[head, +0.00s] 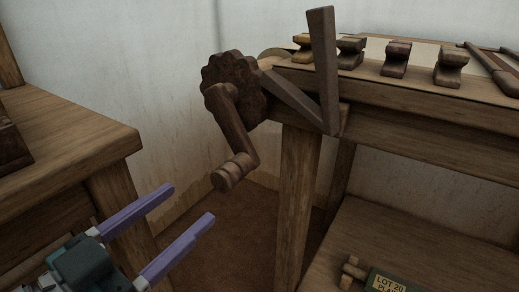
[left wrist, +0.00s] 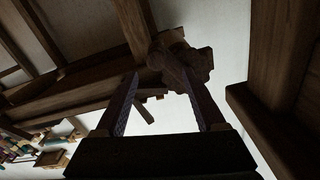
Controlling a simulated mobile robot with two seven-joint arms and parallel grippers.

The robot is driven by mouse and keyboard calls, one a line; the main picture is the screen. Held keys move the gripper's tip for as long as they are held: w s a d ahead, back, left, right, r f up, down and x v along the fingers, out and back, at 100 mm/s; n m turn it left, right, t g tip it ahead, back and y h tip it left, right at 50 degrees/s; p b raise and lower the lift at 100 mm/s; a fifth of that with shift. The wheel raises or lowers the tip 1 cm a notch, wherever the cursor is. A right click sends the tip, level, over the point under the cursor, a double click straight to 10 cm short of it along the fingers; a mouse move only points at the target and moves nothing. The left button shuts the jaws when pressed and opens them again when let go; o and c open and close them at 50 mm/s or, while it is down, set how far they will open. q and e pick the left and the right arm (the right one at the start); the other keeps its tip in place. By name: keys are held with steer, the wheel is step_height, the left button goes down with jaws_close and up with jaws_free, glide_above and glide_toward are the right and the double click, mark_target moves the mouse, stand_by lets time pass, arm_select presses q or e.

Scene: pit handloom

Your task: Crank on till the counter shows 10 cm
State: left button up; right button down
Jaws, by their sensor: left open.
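The crank has a dark scalloped wheel (head: 236,85) at the left end of the loom frame. Its crank arm (head: 236,125) slants down to a round wooden handle (head: 233,172), which hangs low. My left gripper (head: 190,203) is open and empty, with purple fingers pointing up and right. It is below and left of the handle, apart from it. In the left wrist view, a dark wooden piece that looks like the crank (left wrist: 180,58) shows beyond the open fingers (left wrist: 160,82). No counter reading is visible. My right gripper is not in view.
A wooden table (head: 75,135) stands at the left. The loom frame (head: 430,110) carries several wooden blocks (head: 397,58), and an upright lever (head: 322,70) rises near the wheel. A plate reading "LOT 20" (head: 388,283) is at lower right. Open floor lies below the crank.

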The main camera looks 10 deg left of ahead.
mark_target(220, 183)
arm_select(q)
steer(key=b+x, duration=0.1)
steer(key=x, duration=0.4)
steer(key=b+x, duration=0.1)
steer(key=x, duration=0.2)
steer(key=shift+w+d+b, duration=0.2)
steer(key=shift+d+b, duration=0.1)
steer(key=shift+d, duration=0.15)
steer(key=shift+w+d, duration=0.15)
steer(key=shift+w, duration=0.3)
steer(key=shift+c, duration=0.2)
steer(key=shift+c, duration=0.8)
jaws_close()
